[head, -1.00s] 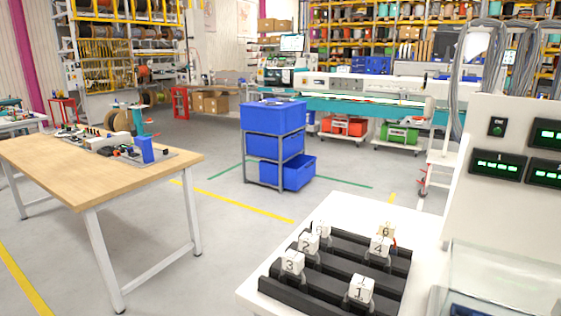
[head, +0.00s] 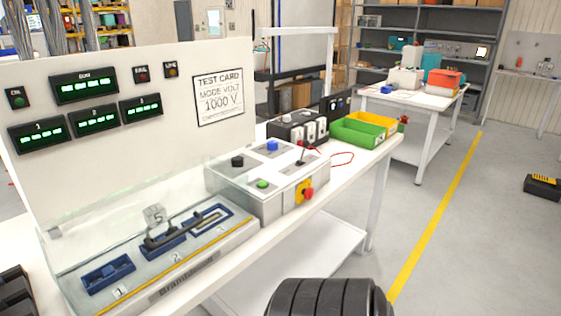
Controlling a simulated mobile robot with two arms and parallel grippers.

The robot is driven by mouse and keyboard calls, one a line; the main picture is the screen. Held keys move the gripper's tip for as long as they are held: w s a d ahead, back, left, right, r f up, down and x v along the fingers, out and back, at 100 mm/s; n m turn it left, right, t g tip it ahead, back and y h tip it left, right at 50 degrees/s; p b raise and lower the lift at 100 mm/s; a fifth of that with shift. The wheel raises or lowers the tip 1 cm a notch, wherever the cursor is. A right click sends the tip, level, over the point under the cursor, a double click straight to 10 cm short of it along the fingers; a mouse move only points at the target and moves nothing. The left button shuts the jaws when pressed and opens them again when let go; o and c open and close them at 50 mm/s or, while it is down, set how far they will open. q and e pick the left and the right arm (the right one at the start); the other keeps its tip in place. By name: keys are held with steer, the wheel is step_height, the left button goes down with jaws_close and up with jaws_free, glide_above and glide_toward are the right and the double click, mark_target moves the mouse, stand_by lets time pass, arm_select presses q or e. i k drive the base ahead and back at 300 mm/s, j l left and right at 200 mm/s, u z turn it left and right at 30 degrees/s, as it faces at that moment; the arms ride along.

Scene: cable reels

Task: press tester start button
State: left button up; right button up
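The tester is a white bench unit with a control box (head: 250,206) in the middle of the head view. A small green button (head: 263,184) sits on the box's top face, near its front left. A red emergency stop (head: 307,195) on a yellow plate is on the front face. I cannot read a label naming the start button. Left of the box, a clear cover stands over a test tray (head: 170,268) holding a cable piece tagged 5. Neither gripper is in view.
Behind the tray, a panel (head: 180,90) carries green displays and a test card reading 1000 V. Green (head: 356,132) and yellow (head: 371,120) bins stand at the bench's right end. The floor right of the bench is open, with a yellow line.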

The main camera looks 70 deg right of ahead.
mark_target(262, 184)
steer(key=z, duration=2.3)
